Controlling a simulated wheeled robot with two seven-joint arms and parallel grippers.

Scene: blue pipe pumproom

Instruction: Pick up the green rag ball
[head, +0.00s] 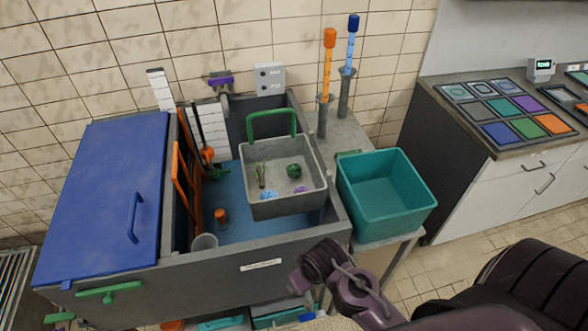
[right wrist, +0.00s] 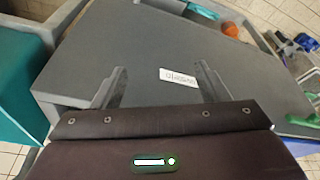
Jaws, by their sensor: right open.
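The green rag ball (head: 294,171) is a small dark green lump inside a grey basket (head: 288,208) with a green handle (head: 271,123). The basket sits in the right part of a large grey sink. My right arm comes in from the lower right in the head view and ends in front of the sink, below and apart from the basket. In the right wrist view, my right gripper (right wrist: 163,88) is open and empty, facing the grey front wall with its white label (right wrist: 178,77). The ball does not show there. My left gripper is not in view.
The basket also holds a greenish upright item (head: 261,175) and blue and purple pieces. A teal bin (head: 386,192) stands right of the sink. A blue lid (head: 105,200) covers the sink's left side. Orange (head: 327,65) and blue-capped (head: 350,45) tools stand behind.

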